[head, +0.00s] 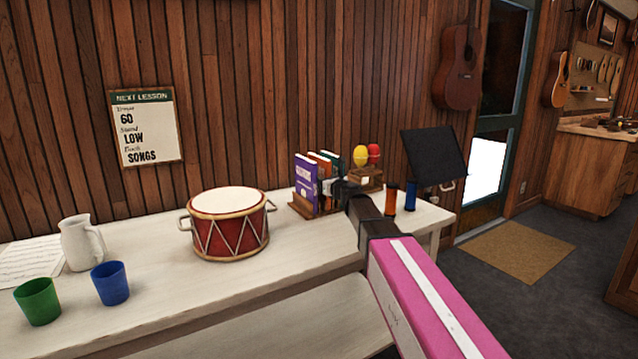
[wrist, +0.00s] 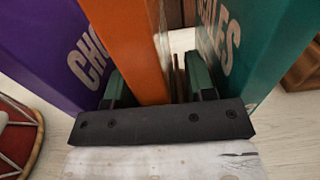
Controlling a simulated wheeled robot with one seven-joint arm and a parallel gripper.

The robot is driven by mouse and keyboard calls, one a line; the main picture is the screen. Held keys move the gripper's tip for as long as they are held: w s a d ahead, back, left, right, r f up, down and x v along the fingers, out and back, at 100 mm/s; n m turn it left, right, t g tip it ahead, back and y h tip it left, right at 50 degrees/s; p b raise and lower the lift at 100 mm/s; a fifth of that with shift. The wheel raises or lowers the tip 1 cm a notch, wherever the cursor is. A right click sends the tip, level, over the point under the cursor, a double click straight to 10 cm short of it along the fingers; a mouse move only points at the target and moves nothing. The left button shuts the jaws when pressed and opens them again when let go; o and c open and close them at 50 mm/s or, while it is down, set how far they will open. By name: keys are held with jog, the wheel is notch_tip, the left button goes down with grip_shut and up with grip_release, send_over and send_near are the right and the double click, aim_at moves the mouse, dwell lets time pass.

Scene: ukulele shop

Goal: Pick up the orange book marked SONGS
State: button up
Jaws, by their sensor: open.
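The orange book (head: 321,162) stands upright in a wooden rack (head: 312,208) on the white table, between a purple book (head: 306,182) and a teal book (head: 333,156). Its lettering is not readable in either view. My gripper (head: 338,187) is at the rack and hides the lower part of the orange and teal books in the head view. In the wrist view, my gripper (wrist: 160,88) is open, with one finger on each side of the orange book (wrist: 138,50). The left finger is close to the book; a gap shows before the right finger.
The purple book (wrist: 60,60) and teal book (wrist: 235,45) closely flank my fingers. A red drum (head: 229,228) stands left of the rack. Maracas (head: 361,156) in a wooden holder, orange and blue cylinders (head: 390,199) and a black stand (head: 434,157) are to the right.

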grip_shut()
jog(key=shift+r, duration=0.1)
